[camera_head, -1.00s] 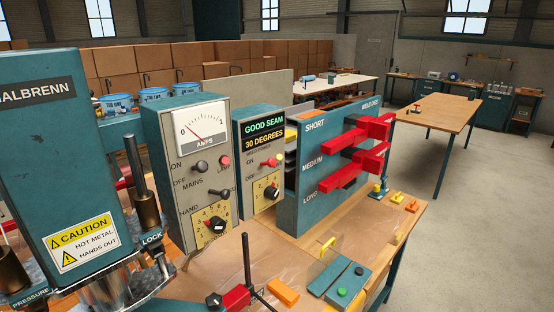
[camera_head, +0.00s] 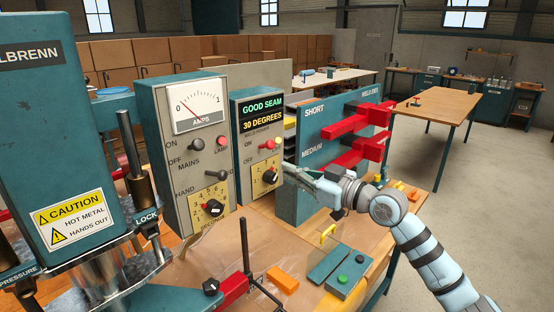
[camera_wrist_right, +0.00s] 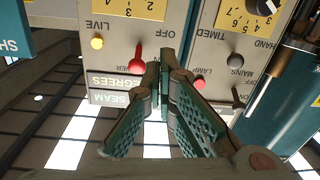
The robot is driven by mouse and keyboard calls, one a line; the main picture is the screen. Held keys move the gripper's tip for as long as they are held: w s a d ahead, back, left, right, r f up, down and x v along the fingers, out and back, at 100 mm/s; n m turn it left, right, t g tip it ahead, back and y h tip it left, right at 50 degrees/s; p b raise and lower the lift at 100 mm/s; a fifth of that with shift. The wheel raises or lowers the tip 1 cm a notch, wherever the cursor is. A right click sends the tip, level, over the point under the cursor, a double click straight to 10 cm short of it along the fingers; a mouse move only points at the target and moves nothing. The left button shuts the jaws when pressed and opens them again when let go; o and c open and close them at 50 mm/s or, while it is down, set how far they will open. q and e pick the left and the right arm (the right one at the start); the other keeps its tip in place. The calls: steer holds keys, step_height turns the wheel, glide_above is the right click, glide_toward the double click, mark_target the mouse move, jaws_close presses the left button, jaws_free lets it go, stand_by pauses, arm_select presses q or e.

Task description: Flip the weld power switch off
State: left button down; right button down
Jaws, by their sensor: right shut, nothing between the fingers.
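The weld power switch is a red-knobbed lever (camera_head: 267,145) on the front of the teal-sided box headed GOOD SEAM, with ON and OFF marks beside it. In the right wrist view, which is upside down, the red lever (camera_wrist_right: 137,62) has its knob end away from the OFF mark. My right gripper (camera_head: 287,169) is shut and empty, in front of the box, lower and to the right of the lever. In the right wrist view my right gripper's tips (camera_wrist_right: 161,70) are close beside the lever; contact cannot be told. My left gripper is out of view.
A yellow lamp (camera_head: 277,141) sits right of the lever, and a yellow dial (camera_head: 264,179) below. The AMPS box (camera_head: 149,127) with black knobs stands to the left. The SHORT/MEDIUM rack (camera_head: 312,133) with red arms is close behind my gripper.

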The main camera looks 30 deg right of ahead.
step_height(320, 180, up, 9)
steer(key=d+t, duration=0.2)
steer(key=shift+s+d, duration=0.35)
steer(key=shift+w, duration=0.1)
step_height(320, 180, up, 2)
steer(key=p, duration=0.4)
glide_above(266, 146)
steer(key=s+d, duration=0.1)
steer(key=s, duration=0.1)
steer(key=shift+w+d, duration=0.1)
steer(key=shift+d, duration=0.1)
step_height(266, 146, down, 4)
steer(key=shift+w+d+r+b, duration=0.15)
steer(key=shift+r+b, duration=0.1)
steer(key=shift+b, duration=0.05)
steer(key=shift+d+f, duration=0.25)
steer(key=shift+f, duration=0.15)
